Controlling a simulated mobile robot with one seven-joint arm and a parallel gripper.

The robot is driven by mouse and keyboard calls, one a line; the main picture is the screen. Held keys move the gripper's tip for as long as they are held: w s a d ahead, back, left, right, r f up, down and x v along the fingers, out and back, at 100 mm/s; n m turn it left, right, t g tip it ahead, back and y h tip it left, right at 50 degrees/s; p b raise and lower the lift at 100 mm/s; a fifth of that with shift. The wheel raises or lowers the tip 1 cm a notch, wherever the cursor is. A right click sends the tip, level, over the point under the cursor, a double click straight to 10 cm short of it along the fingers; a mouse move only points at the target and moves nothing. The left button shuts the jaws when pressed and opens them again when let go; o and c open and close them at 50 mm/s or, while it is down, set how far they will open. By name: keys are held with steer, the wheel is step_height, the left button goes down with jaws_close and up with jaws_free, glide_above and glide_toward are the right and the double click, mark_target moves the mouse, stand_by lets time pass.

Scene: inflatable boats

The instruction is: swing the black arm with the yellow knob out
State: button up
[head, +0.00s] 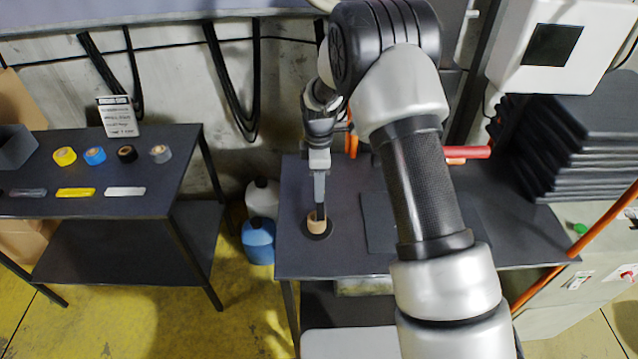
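My gripper (320,212) points straight down over the left part of the dark middle table. Its dark fingertips are at a small tan, cylinder-shaped piece (316,226), which sits on a round black base (318,236) on the tabletop. The fingers look narrow and overlap from this side, so I cannot tell whether they are open or shut, or whether they touch the tan piece. I cannot make out a black arm with a yellow knob for certain. My own arm crosses the picture and hides much of the table's middle and right.
The dark table (291,250) has a flat dark panel (377,222) on it. A red bar (478,152) and stacked black sheets (590,150) stand at right. A side table (140,207) holds several tape rolls. A blue jug (258,240) stands between the tables.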

jaws_close()
steer(key=shift+d, duration=0.1)
steer(key=n, duration=0.1)
steer(key=d+n+b, duration=0.1)
steer(key=n, duration=0.1)
steer(key=shift+w+d+n, duration=0.1)
steer(key=shift+d+n, duration=0.05)
steer(key=shift+n, duration=0.15)
steer(key=shift+w+d+r+n+p, duration=0.15)
steer(key=shift+w+d+n, duration=0.4)
steer(key=shift+n, duration=1.5)
steer(key=shift+w+d+f+n+p, duration=0.1)
steer(key=shift+w+d+n+p, duration=0.35)
steer(key=shift+n, duration=1.65)
steer(key=shift+w+d+r+n+p, duration=0.1)
steer(key=shift+w+d+n, duration=0.55)
steer(key=shift+n, duration=1.4)
steer(key=shift+w+a, duration=0.1)
